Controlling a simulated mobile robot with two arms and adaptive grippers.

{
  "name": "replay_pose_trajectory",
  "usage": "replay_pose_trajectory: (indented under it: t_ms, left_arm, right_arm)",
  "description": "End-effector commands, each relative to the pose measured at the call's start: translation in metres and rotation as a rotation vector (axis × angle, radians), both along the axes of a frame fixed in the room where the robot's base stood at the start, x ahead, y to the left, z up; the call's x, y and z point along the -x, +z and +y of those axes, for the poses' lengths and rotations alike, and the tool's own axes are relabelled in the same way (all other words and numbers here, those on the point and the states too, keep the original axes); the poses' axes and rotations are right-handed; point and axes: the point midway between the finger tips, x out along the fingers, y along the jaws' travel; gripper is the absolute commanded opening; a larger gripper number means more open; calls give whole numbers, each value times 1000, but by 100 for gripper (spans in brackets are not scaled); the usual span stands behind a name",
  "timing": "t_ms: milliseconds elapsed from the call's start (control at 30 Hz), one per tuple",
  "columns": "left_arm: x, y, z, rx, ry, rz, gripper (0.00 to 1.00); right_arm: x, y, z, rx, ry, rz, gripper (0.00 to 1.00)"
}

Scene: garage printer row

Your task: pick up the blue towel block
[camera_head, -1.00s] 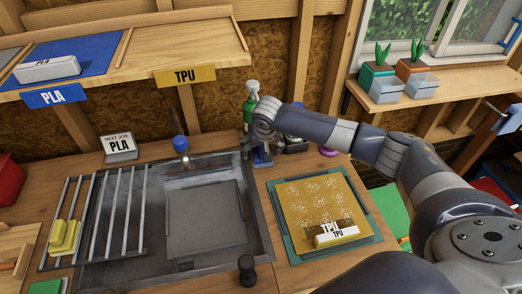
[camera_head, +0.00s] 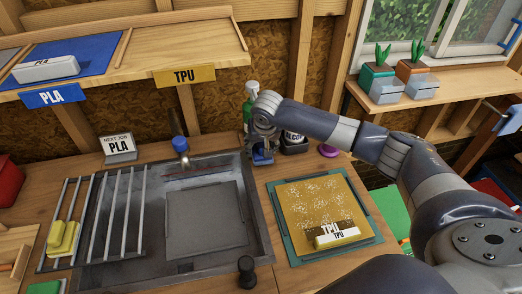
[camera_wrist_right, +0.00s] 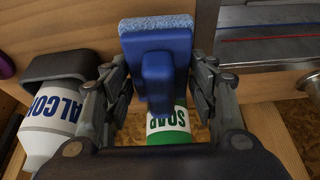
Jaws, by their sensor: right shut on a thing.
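The blue towel block (camera_wrist_right: 157,58) has a pale blue pad on a darker blue body with a grip. My right gripper (camera_wrist_right: 160,85) is shut on its grip, with a finger on each side. In the head view the block (camera_head: 262,158) shows under my right gripper (camera_head: 262,142), behind the sink's right corner. I cannot tell whether it still touches the bench. My left gripper is not in view.
A green soap bottle (camera_wrist_right: 170,128) and a white alcohol bottle (camera_wrist_right: 45,130) in a dark holder stand close to the gripper. The sink (camera_head: 256,215) and a teal mat (camera_head: 278,222) with a gold TPU plate (camera_head: 305,200) lie in front.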

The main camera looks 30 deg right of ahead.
Motion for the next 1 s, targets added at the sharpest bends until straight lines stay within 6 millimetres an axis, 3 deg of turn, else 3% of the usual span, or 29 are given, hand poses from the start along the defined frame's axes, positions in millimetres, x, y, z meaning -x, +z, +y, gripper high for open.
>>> replay_pose_trajectory:
  t_ms: [100, 700, 1000]
  left_arm:
    - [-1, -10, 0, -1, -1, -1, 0]
    - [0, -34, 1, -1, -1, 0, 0]
    - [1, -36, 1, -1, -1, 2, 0]
  right_arm:
    - [-1, 18, 0, -3, 0, -5, 30]
    - [111, 30, 78, -3, 3, -2, 30]
    - [131, 34, 91, -2, 0, -1, 30]
